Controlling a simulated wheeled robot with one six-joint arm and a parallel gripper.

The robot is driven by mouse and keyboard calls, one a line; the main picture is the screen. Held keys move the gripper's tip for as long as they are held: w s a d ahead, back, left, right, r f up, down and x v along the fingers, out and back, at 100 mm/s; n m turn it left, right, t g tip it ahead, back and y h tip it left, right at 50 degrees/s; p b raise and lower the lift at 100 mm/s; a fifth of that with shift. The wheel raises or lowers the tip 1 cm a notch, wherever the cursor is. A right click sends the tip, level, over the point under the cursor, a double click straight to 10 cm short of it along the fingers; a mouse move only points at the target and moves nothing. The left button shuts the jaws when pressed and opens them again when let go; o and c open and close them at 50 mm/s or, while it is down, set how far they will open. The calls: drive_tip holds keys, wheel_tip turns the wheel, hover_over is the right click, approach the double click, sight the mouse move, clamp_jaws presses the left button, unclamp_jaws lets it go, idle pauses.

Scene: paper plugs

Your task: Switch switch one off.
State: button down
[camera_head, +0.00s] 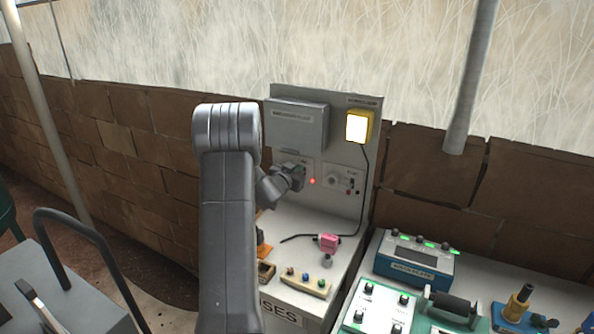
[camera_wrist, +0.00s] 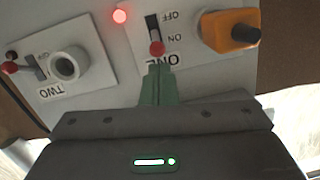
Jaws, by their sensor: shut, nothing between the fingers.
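Switch one (camera_wrist: 152,24) is a dark slot with a red-tipped lever (camera_wrist: 157,48) on a white plate marked ONE, upside down in the wrist view. The red tip sits at the ON end of the slot, away from the OFF mark. A red light (camera_wrist: 120,16) glows beside the plate. My gripper (camera_wrist: 157,68) is shut and empty, its green fingertips right at the red tip; I cannot tell whether they touch. In the head view my gripper (camera_head: 298,176) is at the grey panel (camera_head: 322,205), hiding switch one there.
Switch two (camera_wrist: 40,67), with a red-tipped lever, and a round socket (camera_wrist: 66,65) are on the neighbouring plate. An orange and black knob (camera_wrist: 230,32) is on the other side. Above are a grey box (camera_head: 297,124) and a lit yellow lamp (camera_head: 357,127). A pink plug (camera_head: 328,243) lies below.

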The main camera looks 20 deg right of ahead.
drive_tip(key=shift+f+b, duration=0.2)
drive_tip(key=shift+b, duration=0.25)
drive_tip(key=shift+b, duration=0.65)
